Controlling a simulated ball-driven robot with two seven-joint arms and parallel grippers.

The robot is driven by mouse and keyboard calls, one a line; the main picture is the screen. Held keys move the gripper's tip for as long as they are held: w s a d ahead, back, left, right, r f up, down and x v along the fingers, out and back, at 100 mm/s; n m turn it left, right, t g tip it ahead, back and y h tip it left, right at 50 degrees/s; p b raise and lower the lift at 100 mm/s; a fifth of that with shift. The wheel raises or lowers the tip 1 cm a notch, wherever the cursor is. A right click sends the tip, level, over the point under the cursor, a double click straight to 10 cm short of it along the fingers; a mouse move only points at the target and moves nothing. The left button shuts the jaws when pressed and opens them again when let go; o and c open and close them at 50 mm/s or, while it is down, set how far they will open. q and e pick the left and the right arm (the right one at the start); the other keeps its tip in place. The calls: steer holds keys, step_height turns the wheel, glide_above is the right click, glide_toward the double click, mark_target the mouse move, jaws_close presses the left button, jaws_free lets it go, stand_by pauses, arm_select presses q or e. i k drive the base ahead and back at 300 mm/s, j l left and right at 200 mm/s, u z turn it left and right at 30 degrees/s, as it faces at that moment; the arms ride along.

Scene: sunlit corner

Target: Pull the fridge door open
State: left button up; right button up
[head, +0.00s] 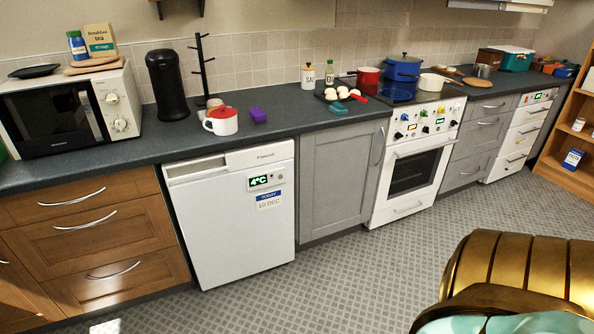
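The fridge (228,225) is a white under-counter unit in the head view, left of the middle, below the dark worktop. Its front carries a display reading 4°C (258,181) and a date label reading 10 DEC (268,201). A recessed strip, apparently the grip, runs along the upper left edge of the front (195,170). The door looks shut, flush with the cabinet. Neither of my grippers is in view.
Wooden drawers (92,237) stand left of the fridge and a grey cupboard (341,176) right of it. The patterned floor (340,285) before the fridge is clear. A gold ribbed shape (530,262), perhaps a chair, fills the lower right.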

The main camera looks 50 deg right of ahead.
mark_target(236, 223)
steer(key=z, duration=1.15)
